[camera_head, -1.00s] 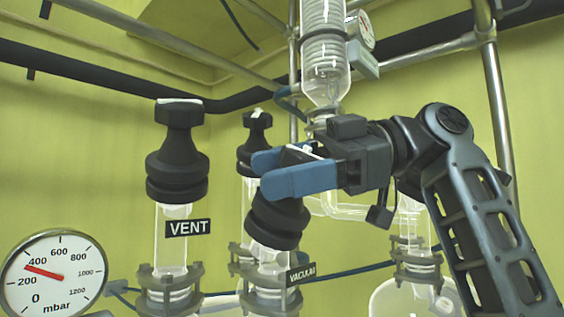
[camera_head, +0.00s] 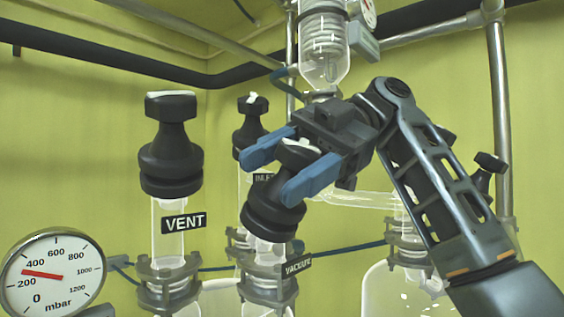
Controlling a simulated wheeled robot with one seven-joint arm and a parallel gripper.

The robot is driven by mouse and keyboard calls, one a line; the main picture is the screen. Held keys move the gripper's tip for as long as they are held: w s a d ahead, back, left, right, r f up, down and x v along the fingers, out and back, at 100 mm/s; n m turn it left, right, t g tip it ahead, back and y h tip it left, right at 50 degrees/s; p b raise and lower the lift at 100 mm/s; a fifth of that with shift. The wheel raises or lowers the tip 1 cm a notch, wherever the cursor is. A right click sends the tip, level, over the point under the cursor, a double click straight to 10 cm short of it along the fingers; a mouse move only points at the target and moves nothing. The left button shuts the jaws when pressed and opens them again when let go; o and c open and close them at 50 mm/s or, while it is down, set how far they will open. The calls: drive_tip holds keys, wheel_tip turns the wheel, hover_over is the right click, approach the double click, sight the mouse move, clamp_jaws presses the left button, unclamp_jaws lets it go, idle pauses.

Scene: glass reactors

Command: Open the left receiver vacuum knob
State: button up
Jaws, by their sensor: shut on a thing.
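The black vacuum knob (camera_head: 272,212) sits on a glass neck at the middle of the view, tilted a little, with a white mark on its top. The VACUUM label (camera_head: 298,266) is below it, turned partly away. My gripper (camera_head: 266,178) comes from the upper right, with one blue finger on each side of the knob's top grip. It is shut on that grip. The fingers hide part of the knob's upper body.
The black VENT knob (camera_head: 171,150) stands close on the left, and another black knob (camera_head: 251,127) labelled INLET stands just behind. A pressure gauge (camera_head: 52,273) is at the lower left. A glass condenser (camera_head: 325,45) hangs behind my gripper. Metal pipes (camera_head: 500,110) are at the right.

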sight(290, 142)
idle(0.3)
drive_tip(key=o, duration=1)
drive_tip(key=shift+c, duration=0.2)
drive_tip(key=r, duration=0.3)
drive_tip(key=r+b, duration=0.1)
drive_tip(key=shift+d+r, duration=0.2)
drive_tip(key=shift+d, duration=0.15)
drive_tip(key=s+d+r, duration=0.3)
drive_tip(key=d+r, duration=0.3)
drive_tip(key=d, duration=0.4)
drive_tip(key=shift+d+r+b, duration=0.25)
drive_tip(key=shift+d+b, duration=0.05)
drive_tip(key=shift+b, duration=0.15)
